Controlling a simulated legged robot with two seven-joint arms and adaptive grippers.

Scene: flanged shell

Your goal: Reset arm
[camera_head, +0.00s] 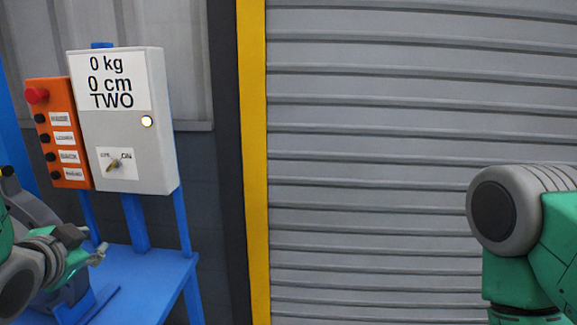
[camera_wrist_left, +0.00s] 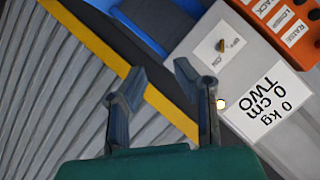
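My left gripper (camera_head: 92,248) is at the lower left in the head view, below the grey control box (camera_head: 155,95) and above the blue stand. In the left wrist view, the left gripper (camera_wrist_left: 160,72) has its two dark fingers apart with nothing between them. The grey box also shows there (camera_wrist_left: 240,130), to the right of the fingers and apart from them. My right arm shows at the right edge of the head view, but its gripper is out of frame.
The box display reads "0 kg, 0 cm, TWO". An orange panel (camera_head: 72,110) carries a red button (camera_head: 37,95) and several black ones. Behind are a yellow post (camera_head: 253,160) and a grey shutter (camera_head: 380,150).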

